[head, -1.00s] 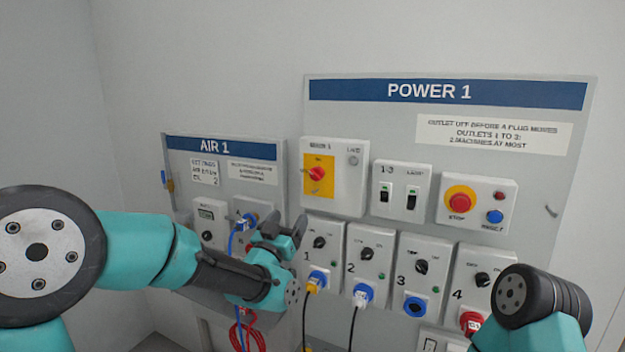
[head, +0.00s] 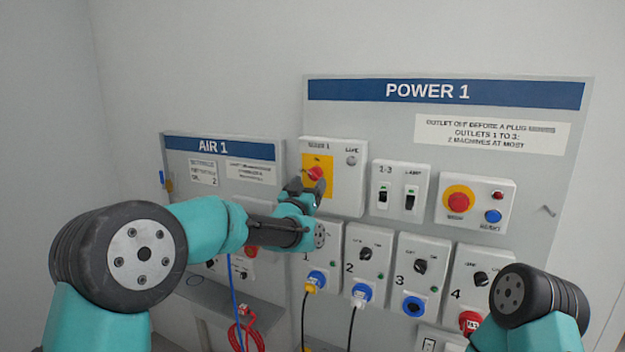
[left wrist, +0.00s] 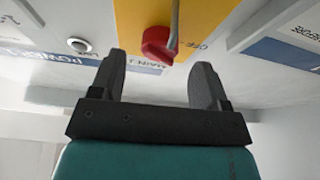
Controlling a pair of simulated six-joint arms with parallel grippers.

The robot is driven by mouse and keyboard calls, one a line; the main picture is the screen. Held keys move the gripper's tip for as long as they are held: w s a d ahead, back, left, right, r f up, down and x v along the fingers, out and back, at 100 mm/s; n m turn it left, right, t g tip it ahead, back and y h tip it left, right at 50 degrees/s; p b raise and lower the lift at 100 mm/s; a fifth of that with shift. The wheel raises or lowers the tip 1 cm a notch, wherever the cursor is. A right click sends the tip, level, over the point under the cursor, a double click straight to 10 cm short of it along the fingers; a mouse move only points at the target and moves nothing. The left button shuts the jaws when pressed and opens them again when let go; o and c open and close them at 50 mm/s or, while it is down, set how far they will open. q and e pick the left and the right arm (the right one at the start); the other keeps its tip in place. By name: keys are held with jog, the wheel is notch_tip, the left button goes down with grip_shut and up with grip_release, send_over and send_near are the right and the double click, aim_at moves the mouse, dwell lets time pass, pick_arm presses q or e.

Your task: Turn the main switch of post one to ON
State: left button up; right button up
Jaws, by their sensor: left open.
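The main switch (head: 316,173) is a red rotary knob on a yellow plate (head: 330,163), on a white box at the upper left of the POWER 1 board. In the left wrist view the red knob (left wrist: 158,43) lies ahead of the fingertips, between their lines, with a grey bar across it and "OFF" printed beside it. My left gripper (head: 303,187) is open and empty, just below and left of the knob in the head view. Its two dark fingers (left wrist: 160,75) stand apart from the knob. My right gripper is out of view; only part of that arm shows.
Outlets with plugs and cables (head: 361,292) lie below. The AIR 1 panel (head: 221,148) is at left.

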pick_arm(q)
jog(key=shift+x, duration=1.45)
jog(key=shift+c, duration=0.4)
jog(key=c, duration=0.8)
jog(key=shift+a+m+g+h, duration=0.1)
jog(key=shift+m+g+h, duration=0.45)
jog(key=shift+m, duration=0.85)
jog(key=shift+m+g+h, duration=0.3)
jog(key=shift+m+h, duration=0.35)
jog(key=shift+m, duration=0.75)
jog(key=shift+a+m+g+h, duration=0.1)
jog(key=shift+m+g+h, duration=0.45)
jog(key=shift+m, duration=0.85)
jog(key=shift+c, duration=0.2)
jog(key=o, duration=0.9)
jog(key=v, duration=1.7)
jog(key=shift+a+f, duration=0.1)
jog(key=shift+f, duration=0.2)
